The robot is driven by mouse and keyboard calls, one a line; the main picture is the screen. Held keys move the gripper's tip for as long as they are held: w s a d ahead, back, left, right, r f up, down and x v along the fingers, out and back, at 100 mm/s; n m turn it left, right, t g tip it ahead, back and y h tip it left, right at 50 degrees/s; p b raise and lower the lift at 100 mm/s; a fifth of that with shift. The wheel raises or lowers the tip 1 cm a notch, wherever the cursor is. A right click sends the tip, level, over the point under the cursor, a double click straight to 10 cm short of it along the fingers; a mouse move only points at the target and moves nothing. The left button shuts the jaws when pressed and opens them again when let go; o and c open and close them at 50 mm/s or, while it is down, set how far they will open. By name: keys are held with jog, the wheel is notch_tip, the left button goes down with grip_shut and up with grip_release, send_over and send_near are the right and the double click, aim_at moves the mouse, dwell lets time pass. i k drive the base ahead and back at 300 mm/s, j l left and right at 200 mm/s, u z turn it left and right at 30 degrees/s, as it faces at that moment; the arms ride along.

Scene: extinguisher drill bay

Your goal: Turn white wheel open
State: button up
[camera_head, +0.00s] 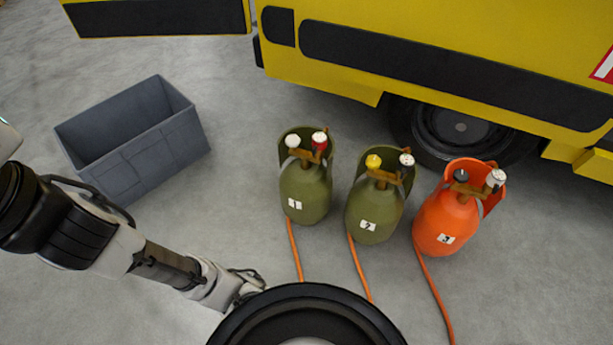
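Three numbered cylinders stand upright on the floor, each with two small knobs on top. Green cylinder 2 (373,214) has a yellow knob (373,162) and a whitish top piece (406,160). Orange cylinder 3 (446,222) has a black knob (461,175) and a whitish top piece (496,178). My gripper (247,290) is low and left of the cylinders, touching none; its fingers are unclear and partly hidden.
A grey open bin (135,145) stands at the left, apart from the cylinders. A yellow vehicle (440,50) with a dark wheel (450,128) is close behind them. Orange hoses (358,270) run along the floor towards the front. Floor between bin and cylinder 1 is clear.

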aim_at(291, 140)
jog(key=i+l+u, duration=0.45)
jog(key=i+l, duration=0.35)
jog(key=i, duration=0.05)
